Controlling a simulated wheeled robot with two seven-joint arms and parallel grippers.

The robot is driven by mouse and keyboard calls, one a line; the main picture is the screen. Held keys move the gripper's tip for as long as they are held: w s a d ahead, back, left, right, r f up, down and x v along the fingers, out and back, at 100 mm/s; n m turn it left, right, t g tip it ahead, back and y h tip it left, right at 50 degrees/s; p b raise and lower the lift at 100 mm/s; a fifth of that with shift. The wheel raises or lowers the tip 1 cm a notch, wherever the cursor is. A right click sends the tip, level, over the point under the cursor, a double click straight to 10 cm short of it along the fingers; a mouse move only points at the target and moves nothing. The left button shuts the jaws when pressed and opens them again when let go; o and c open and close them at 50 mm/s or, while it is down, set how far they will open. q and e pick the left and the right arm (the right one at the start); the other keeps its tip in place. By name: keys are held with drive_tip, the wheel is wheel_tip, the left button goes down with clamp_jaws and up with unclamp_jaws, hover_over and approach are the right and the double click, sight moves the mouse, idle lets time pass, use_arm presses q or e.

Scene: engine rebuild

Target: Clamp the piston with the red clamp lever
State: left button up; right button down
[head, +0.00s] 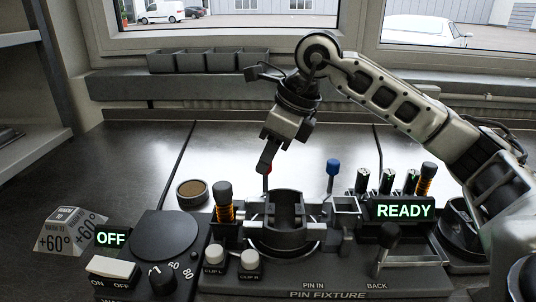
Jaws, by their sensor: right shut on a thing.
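My right gripper (267,166) reaches down from above, behind the left part of the pin fixture (327,285). It is shut on the red clamp lever (268,172); only a small bit of red shows at its fingertips, and the fingers hide the rest. A dark grey, upright part (286,208) sits in the round seat of the fixture, just in front of and right of the gripper. It looks like the piston, but I cannot tell it clearly from the cradle. My left gripper is not in view.
A blue-knobbed lever (333,167) stands right of the seat. A lit READY display (404,210) is at the right, an OFF display (111,238) at the left. A round tan-topped dish (192,191) lies behind. Clip buttons (250,261) stand in front.

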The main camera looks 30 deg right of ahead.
drive_tip(key=c, duration=1.2)
unclamp_jaws()
drive_tip(key=shift+c, duration=0.2)
drive_tip(key=p+v, duration=0.2)
drive_tip(key=v, duration=1.4)
drive_tip(key=shift+w+d, duration=0.1)
